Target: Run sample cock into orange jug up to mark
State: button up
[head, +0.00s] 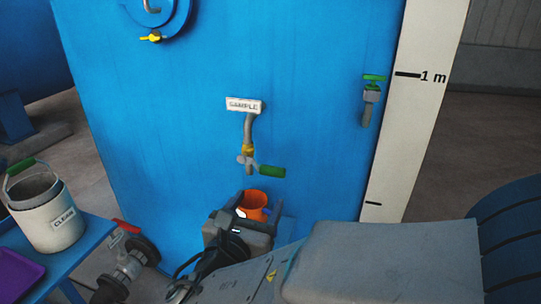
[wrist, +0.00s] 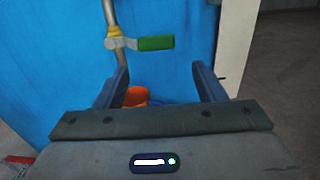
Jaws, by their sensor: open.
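The sample cock (head: 249,158) hangs from a bent pipe under the SAMPLE label (head: 243,105) on the blue tank wall. Its green lever (head: 271,171) points to the right, across the pipe, and the lever also shows in the wrist view (wrist: 156,43). The orange jug (head: 253,203) stands below the cock, its lower part hidden behind my gripper; in the wrist view only a bit of it (wrist: 136,96) shows. My gripper (wrist: 162,85) is open and empty, in front of the jug and below the lever. The jug's mark and any liquid are not visible.
A white CLEAN bucket (head: 48,216) and a purple tray (head: 20,281) sit on a blue table (head: 75,248) at left. A red-handled valve (head: 126,252) is low beside it. Another green-handled tap (head: 372,90) is at right, by the scale board (head: 408,130).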

aim_at(271, 172)
jog(key=x, duration=1.3)
jog(key=shift+w+a+r, duration=0.15)
jog(key=shift+w+r, duration=0.05)
jog(key=shift+w, duration=0.2)
